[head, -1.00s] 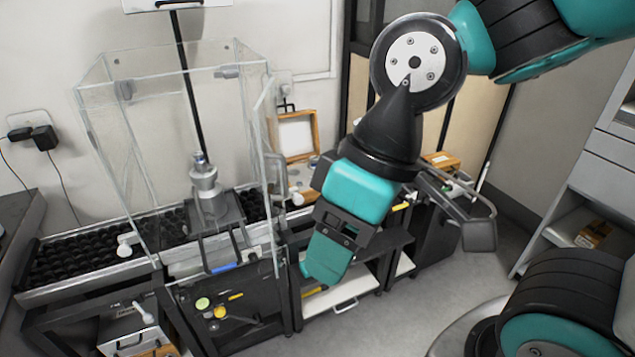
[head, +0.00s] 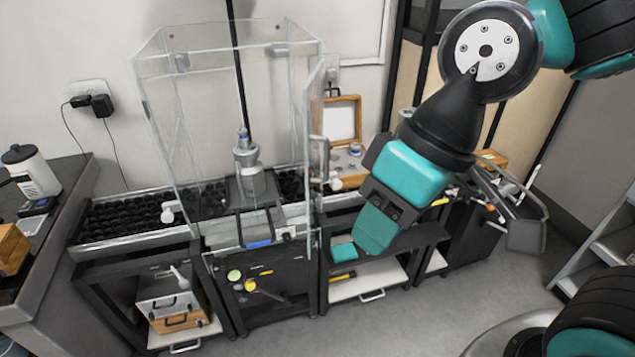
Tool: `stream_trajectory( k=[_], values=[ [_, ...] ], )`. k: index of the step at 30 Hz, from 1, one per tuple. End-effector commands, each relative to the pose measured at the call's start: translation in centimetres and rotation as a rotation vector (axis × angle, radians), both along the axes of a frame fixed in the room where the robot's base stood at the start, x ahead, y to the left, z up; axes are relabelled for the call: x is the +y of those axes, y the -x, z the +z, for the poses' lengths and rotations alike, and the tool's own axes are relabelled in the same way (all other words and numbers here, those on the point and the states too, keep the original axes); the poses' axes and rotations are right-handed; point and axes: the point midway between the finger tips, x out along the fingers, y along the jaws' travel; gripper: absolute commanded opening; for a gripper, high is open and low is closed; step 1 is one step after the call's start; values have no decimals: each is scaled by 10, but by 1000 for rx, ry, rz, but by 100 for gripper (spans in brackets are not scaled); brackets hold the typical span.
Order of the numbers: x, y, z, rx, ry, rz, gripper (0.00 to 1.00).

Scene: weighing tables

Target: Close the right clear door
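The right clear door (head: 314,100) is a thin transparent panel on the right side of the clear weighing enclosure (head: 152,90). It appears to stand ajar, swung out toward me. A grey handle (head: 319,158) and a pale knob (head: 336,184) show near its middle. My gripper (head: 374,232), with a teal body and teal finger, points down to the right of the door and looks apart from it. The far side of the gripper is hidden, so its opening is unclear.
Inside the enclosure is a grey metal instrument (head: 247,170). An open wooden box (head: 338,125) stands behind the door on the right. A dark side counter (head: 60,230) is at the left. Low carts stand under the enclosure, and the grey floor (head: 400,325) in front is clear.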

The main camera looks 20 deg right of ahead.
Motion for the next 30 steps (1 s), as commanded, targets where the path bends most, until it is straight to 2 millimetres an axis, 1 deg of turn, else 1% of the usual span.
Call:
stream_trajectory(
  k=[1, 2, 3, 4, 5, 6, 9, 12, 15, 18, 20, 22, 30],
  values=[
    [-1, -16, -17, -1, -11, -69, 19],
    [-1, -29, -26, -8, -22, -123, 12],
    [-4, -50, -41, -19, -39, -213, 3],
    [-7, -68, -54, -31, -54, -285, 0],
    [-11, -85, -66, -45, -68, -362, 0],
    [-18, -108, -83, -64, -87, -462, 0],
    [-41, -158, -120, -121, -128, -681, 0],
    [-62, -191, -146, -172, -160, -836, 0],
    [-75, -208, -159, -206, -179, -918, 0],
    [-78, -215, -164, -217, -185, -942, 0],
    [-77, -219, -168, -218, -185, -942, 0],
    [-73, -224, -176, -216, -184, -940, 0],
    [-58, -254, -221, -214, -184, -937, 0]
  ],
)
